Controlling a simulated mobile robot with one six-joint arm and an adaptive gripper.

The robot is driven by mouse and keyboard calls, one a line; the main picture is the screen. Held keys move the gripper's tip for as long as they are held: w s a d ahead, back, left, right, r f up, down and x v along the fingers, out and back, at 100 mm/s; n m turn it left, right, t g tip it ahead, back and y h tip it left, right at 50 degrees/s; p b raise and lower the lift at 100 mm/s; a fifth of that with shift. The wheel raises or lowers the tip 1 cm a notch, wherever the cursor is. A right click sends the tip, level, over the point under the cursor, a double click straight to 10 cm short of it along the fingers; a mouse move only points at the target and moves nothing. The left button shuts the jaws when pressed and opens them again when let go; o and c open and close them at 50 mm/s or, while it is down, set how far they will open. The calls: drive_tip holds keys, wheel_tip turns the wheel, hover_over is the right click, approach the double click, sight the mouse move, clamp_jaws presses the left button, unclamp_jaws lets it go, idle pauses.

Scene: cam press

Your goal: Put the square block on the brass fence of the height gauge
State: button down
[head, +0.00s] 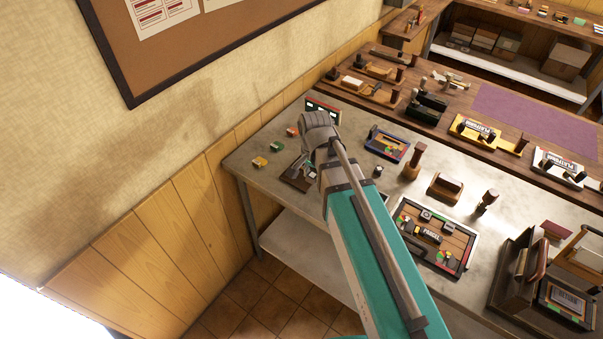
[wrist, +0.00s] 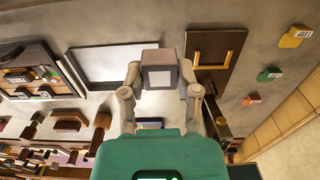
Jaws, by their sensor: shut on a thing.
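The square block (wrist: 159,72), with a pale grey face and dark brown edges, is between the fingertips of my gripper (wrist: 159,82) in the wrist view. My gripper is shut on it. The brass fence (wrist: 197,66) is an angular brass strip on the dark brown base of the height gauge (wrist: 232,50), just right of the block in the wrist view. The block appears apart from the fence; its height above the bench is hard to tell. In the head view, the dark base (head: 296,181) shows partly beside my arm, which hides the block and fingertips.
Green, orange and yellow tags (wrist: 268,75) lie right of the gauge in the wrist view. A pale flat panel (wrist: 100,65) lies to the left. A framed tray (head: 462,263) and wooden stamps (head: 413,162) stand farther along the metal bench (head: 350,205). A wall borders the bench.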

drive_tip(key=b, duration=0.4)
approach(302, 174)
drive_tip(key=s+d+r, duration=0.1)
drive_tip(key=s+r, duration=0.1)
drive_tip(key=s, duration=0.3)
drive_tip(key=w+f+b, duration=0.2)
drive_tip(key=f, duration=0.1)
drive_tip(key=w+f+b, duration=0.1)
drive_tip(key=b, duration=0.1)
drive_tip(key=shift+w+a+f, duration=0.2)
drive_tip(key=shift+w+a, duration=0.05)
drive_tip(key=shift+a, duration=0.05)
drive_tip(key=shift+w+a+f+b, duration=0.15)
drive_tip(key=shift+w+f+b, duration=0.3)
drive_tip(key=shift+w+f+b, duration=0.3)
drive_tip(key=shift+f+b, duration=0.15)
drive_tip(key=shift+w+a+f+b, duration=0.1)
drive_tip(key=shift+f+b, duration=1.45)
drive_tip(key=shift+f, duration=0.1)
drive_tip(key=shift+c, duration=1.7)
unclamp_jaws()
